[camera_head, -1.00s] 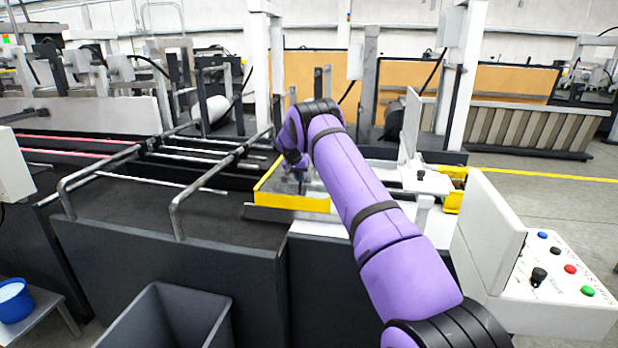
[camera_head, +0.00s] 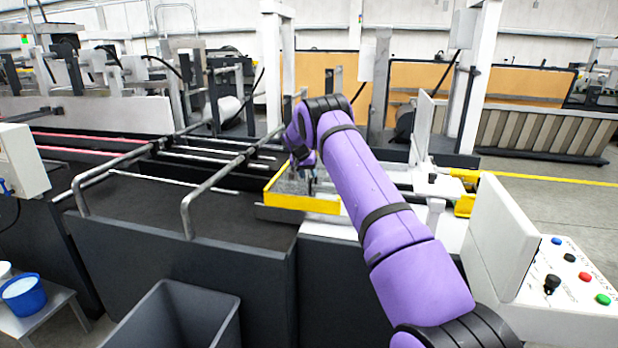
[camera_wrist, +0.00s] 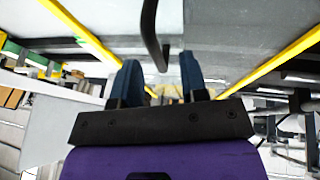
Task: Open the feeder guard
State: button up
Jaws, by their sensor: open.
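The feeder guard (camera_head: 300,202) is a low panel with a yellow frame, lying over the feeder bed in the head view. In the wrist view its yellow edge bars (camera_wrist: 82,30) run along both sides of a grey panel. A dark curved handle (camera_wrist: 151,30) stands out from the panel and reaches down between my fingers. My gripper (camera_wrist: 161,75) is open, with one blue finger on each side of the handle's end. I cannot tell whether either finger touches it. In the head view my gripper (camera_head: 308,178) is small and partly hidden by my purple wrist.
A control box (camera_head: 560,275) with coloured buttons stands at the right. Bent metal rails (camera_head: 215,180) rise left of the guard. A grey bin (camera_head: 175,318) and a blue bucket (camera_head: 24,296) are in front. A white upright plate (camera_head: 421,128) stands beyond my arm.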

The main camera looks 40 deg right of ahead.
jog(key=w+v, duration=0.1)
jog(key=v, duration=0.7)
jog(key=shift+s+r, duration=0.25)
jog(key=shift+s, duration=0.25)
jog(key=shift+a, duration=0.2)
jog(key=s+a+r+n+t+y, duration=0.1)
jog(key=s+a+r, duration=0.35)
jog(key=r, duration=0.25)
jog(key=s+a+r+n, duration=0.1)
jog(key=s+a+r, duration=0.3)
jog(key=s+r, duration=0.25)
jog(key=s+a+r+n+t+y, duration=0.1)
jog(key=s+a+r, duration=0.4)
jog(key=r, duration=0.3)
jog(key=s+a+r+n+y, duration=0.1)
jog(key=s+a+r, duration=0.25)
jog(key=s, duration=0.45)
jog(key=s+a+r+n, duration=0.1)
jog(key=s+a+r, duration=0.2)
jog(key=s+a, duration=0.35)
jog(key=s+a+f+n+t+y, duration=0.1)
jog(key=s+a+f+n, duration=0.1)
jog(key=s, duration=1.1)
jog(key=s+a+f+n, duration=0.2)
jog(key=s+a+f, duration=0.2)
jog(key=s, duration=1)
jog(key=shift+s+a+f+t+y, duration=0.3)
jog(key=shift+a+f+t+y, duration=0.1)
jog(key=shift+a, duration=0.15)
